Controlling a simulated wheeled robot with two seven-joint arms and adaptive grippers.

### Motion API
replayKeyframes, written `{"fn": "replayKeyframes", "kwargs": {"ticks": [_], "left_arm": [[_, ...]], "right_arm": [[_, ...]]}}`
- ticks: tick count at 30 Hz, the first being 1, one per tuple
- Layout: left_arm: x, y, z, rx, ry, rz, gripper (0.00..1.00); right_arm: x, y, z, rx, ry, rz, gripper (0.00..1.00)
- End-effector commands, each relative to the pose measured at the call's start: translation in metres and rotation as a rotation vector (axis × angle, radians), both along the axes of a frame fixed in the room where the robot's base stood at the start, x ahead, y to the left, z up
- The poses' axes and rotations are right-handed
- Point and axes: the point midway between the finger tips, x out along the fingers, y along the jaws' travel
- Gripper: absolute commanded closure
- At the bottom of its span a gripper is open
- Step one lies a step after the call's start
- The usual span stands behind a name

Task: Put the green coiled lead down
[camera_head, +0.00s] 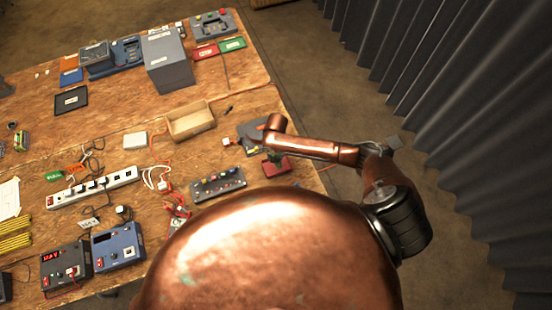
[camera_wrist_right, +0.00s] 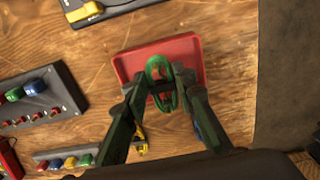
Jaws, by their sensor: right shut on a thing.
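The green coiled lead (camera_wrist_right: 159,72) is between the fingertips of my right gripper (camera_wrist_right: 163,88), which is shut on it. In the right wrist view the coil lies over a shallow red tray (camera_wrist_right: 192,46); I cannot tell whether it touches the tray floor. The red tray also shows in the head view (camera_head: 283,170), at the right edge of the wooden table, under my right gripper (camera_head: 274,155). There the coil is too small to make out clearly. My left gripper is not in view.
Left of the red tray is a dark panel with coloured knobs (camera_head: 218,185). An open cardboard box (camera_head: 190,121) stands further back. A power strip (camera_head: 92,188) and two meter boxes (camera_head: 117,246) are on the left. The table edge is close on the tray's right.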

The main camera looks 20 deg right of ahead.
Motion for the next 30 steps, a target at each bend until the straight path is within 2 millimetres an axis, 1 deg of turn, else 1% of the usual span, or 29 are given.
{"fn": "replayKeyframes", "kwargs": {"ticks": [1,5,13,19,20,27,30], "left_arm": [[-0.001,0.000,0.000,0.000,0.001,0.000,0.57],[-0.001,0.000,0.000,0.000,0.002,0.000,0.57],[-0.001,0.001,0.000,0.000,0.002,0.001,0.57],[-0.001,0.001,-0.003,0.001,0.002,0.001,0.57],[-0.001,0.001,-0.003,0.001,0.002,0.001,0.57],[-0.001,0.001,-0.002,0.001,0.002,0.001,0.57],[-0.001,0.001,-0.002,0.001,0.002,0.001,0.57]], "right_arm": [[-0.002,0.002,-0.009,0.001,0.005,0.000,1.00],[-0.002,0.001,-0.021,0.000,0.002,0.001,1.00],[-0.002,0.001,-0.023,0.000,0.001,0.002,1.00],[-0.002,0.001,-0.028,0.000,0.001,0.001,1.00],[-0.002,0.001,-0.028,0.000,0.001,0.001,0.74],[-0.002,0.001,-0.028,0.000,0.001,0.001,0.58],[-0.002,0.001,-0.028,0.000,0.001,0.001,0.58]]}}
